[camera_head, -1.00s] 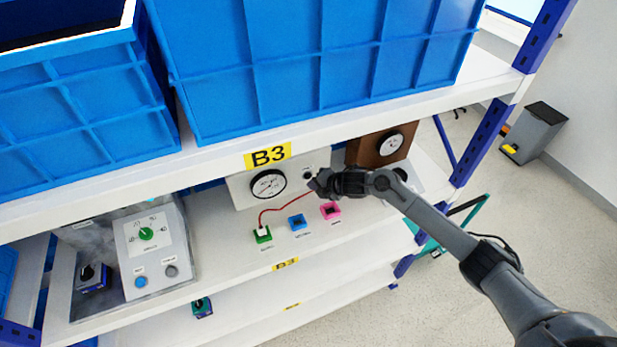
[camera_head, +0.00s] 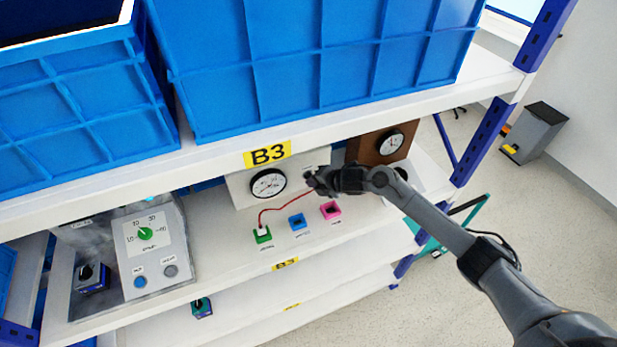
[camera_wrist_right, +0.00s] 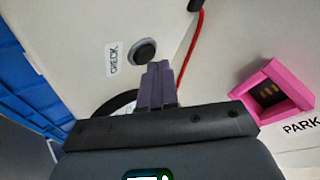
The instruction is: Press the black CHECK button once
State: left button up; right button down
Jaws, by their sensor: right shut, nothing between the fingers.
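The CHECK button (camera_wrist_right: 145,50) is a dark round cap in a ring on a pale panel, with its CHECK label (camera_wrist_right: 114,58) beside it in the right wrist view. My right gripper (camera_wrist_right: 158,70) is shut and empty, its fingertips just by the button's lower edge in that view. I cannot tell whether they touch it. In the head view my right gripper (camera_head: 314,181) is at the right part of the white gauge box (camera_head: 240,190) and covers the button area. My left gripper is not in view.
A red cable (camera_head: 285,203) runs from the green socket (camera_head: 262,235) towards the gauge box near my gripper. Blue (camera_head: 297,222) and pink (camera_head: 330,210) sockets stand in front. A brown box with a dial (camera_head: 391,142) is behind my wrist. The upper shelf with blue crates (camera_head: 320,70) overhangs.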

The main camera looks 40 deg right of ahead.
jog(key=shift+w+d, duration=0.1)
jog(key=shift+w, duration=0.1)
dwell(0.5)
jog(key=shift+w+b, duration=0.2)
jog(key=shift+b, duration=0.1)
dwell(0.3)
jog(key=shift+s, duration=0.2)
jog(key=shift+s+p, duration=0.15)
jog(key=shift+p, duration=0.2)
jog(key=shift+s, duration=0.45)
